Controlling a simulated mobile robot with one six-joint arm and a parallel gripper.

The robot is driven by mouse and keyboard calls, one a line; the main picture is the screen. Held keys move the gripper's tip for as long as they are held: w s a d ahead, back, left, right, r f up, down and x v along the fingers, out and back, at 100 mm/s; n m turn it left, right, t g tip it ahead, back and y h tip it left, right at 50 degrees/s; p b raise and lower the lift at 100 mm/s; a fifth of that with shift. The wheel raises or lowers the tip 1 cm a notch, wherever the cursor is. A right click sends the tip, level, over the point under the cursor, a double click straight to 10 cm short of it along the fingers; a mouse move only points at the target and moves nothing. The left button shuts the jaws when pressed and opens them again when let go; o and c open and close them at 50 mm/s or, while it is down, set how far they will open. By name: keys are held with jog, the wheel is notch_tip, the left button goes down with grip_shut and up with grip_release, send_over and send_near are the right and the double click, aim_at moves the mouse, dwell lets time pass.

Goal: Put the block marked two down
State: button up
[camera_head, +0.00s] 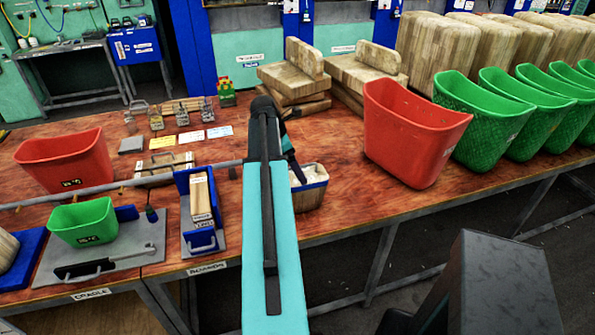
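My teal arm reaches away over the wooden workbench (340,215), and its dark end bends down on the right. My gripper (297,178) is mostly hidden behind the arm; its dark tip is just above or at a small wood-coloured box (312,190) with a blue band and a pale top. I cannot tell whether it touches or holds anything. A pale wooden block (200,196) with small labels stands in a blue holder (187,225) left of the arm. The marks are too small to read, so I cannot tell which block is marked two.
Red bins stand at the left (65,160) and right (412,135). Green bins (480,120) line the right; a small green bin (85,222) sits on a grey plate (125,265). Stacked wooden blocks (293,75) are behind. Bare bench lies right of the small box.

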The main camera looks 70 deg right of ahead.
jog(key=shift+b+v, duration=0.95)
jog(key=shift+v, duration=3.3)
